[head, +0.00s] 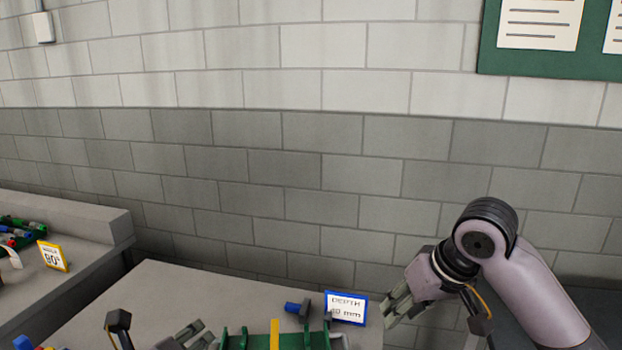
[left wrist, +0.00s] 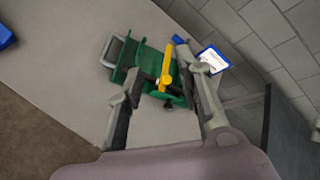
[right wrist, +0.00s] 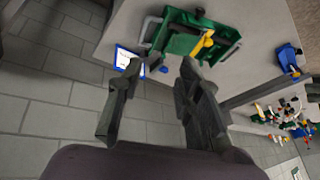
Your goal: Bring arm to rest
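My right gripper (head: 397,304) is raised at the right of the head view, beside the bench's right edge and the depth sign. In the right wrist view its fingers (right wrist: 160,72) are apart with nothing held between them. My left gripper (head: 192,334) shows only partly at the bottom of the head view. In the left wrist view its fingers (left wrist: 168,88) are spread, with a green fixture (left wrist: 132,78) with a yellow lever (left wrist: 166,68) seen between and beyond them. I cannot tell how far they are above it. The fixture also shows in the right wrist view (right wrist: 182,42).
The fixture stands on a grey bench (head: 165,296). A blue-ended part (head: 293,307) lies near the blue-framed depth sign (head: 346,309). A second counter (head: 70,212) at left bears coloured pieces and a yellow-framed sign (head: 53,256). A block wall (head: 290,170) stands behind.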

